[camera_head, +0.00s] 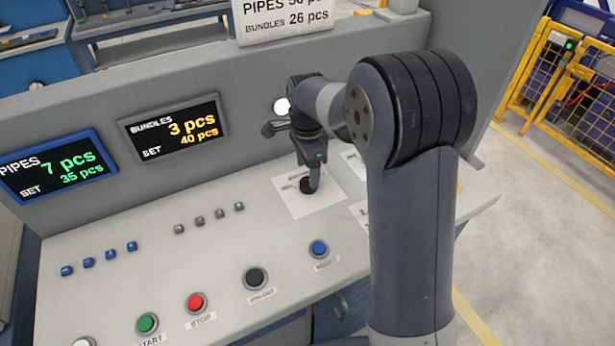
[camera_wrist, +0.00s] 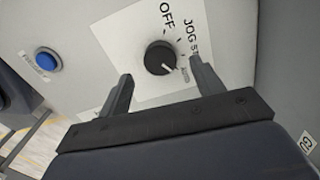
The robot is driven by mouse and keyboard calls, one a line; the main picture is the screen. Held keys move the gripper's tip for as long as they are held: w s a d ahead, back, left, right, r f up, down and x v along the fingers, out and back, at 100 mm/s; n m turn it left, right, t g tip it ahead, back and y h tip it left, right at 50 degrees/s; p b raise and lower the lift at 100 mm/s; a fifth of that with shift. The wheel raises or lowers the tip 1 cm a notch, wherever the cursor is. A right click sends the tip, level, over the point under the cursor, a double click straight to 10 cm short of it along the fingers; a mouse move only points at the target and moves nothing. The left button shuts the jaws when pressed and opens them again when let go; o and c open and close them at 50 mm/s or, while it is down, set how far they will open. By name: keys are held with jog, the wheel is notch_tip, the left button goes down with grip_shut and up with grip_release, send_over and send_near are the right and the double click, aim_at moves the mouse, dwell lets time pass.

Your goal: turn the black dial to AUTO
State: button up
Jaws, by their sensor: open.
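The black dial (camera_wrist: 160,58) sits on a white label plate (camera_wrist: 135,40) in the wrist view. The plate reads OFF, JOG and a smaller word that looks like AUTO near the lower right of the dial. A white pointer mark on the dial points to the lower right, toward that small word. My gripper (camera_wrist: 162,88) is open, with one finger on each side below the dial and apart from it. In the head view the dial (camera_head: 308,186) is partly hidden by my gripper (camera_head: 314,178) right above it.
The sloped panel holds a blue button (camera_head: 319,248), a black button (camera_head: 256,278), a red button (camera_head: 195,302) and a green button (camera_head: 147,323). Two displays, PIPES (camera_head: 58,166) and BUNDLES (camera_head: 174,130), stand behind. Yellow fencing (camera_head: 575,75) is at the far right.

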aim_at(308, 182)
notch_tip(308, 182, up, 7)
jog(key=shift+f, duration=0.15)
jog(key=shift+f, duration=0.1)
notch_tip(308, 182, down, 11)
jog(key=shift+r, duration=0.1)
dwell(0.6)
dwell(0.4)
